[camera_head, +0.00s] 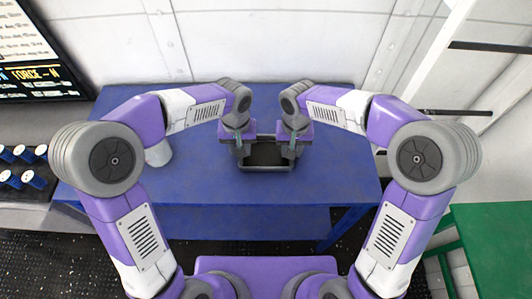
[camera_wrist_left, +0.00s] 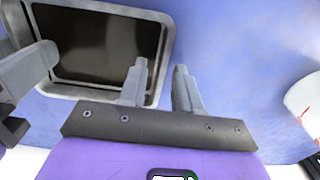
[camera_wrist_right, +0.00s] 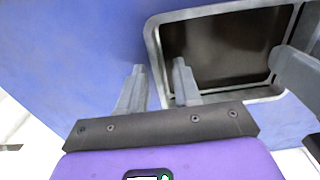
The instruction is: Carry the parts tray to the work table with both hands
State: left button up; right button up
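The parts tray (camera_head: 266,168) is a grey, dark-floored open box on a blue table (camera_head: 205,185). My left gripper (camera_head: 238,143) is at its left end and my right gripper (camera_head: 292,143) at its right end, both pointing down. In the left wrist view, the left fingers (camera_wrist_left: 160,66) are apart, one over the tray's inside and one outside its end rim (camera_wrist_left: 168,38). In the right wrist view, the right fingers (camera_wrist_right: 158,70) likewise stand apart on either side of the opposite end rim (camera_wrist_right: 152,42). A gap shows between fingers and rim. My grippers hide parts of the tray's ends.
A white cylindrical container (camera_head: 158,153) stands on the blue table left of the tray, partly behind my left arm. A green table (camera_head: 495,235) is at the right. A rack of small items (camera_head: 22,165) is at the far left. A wall stands behind the blue table.

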pick_arm(q)
grip_shut()
pick_arm(e)
grip_shut()
jog(key=shift+r, duration=0.1)
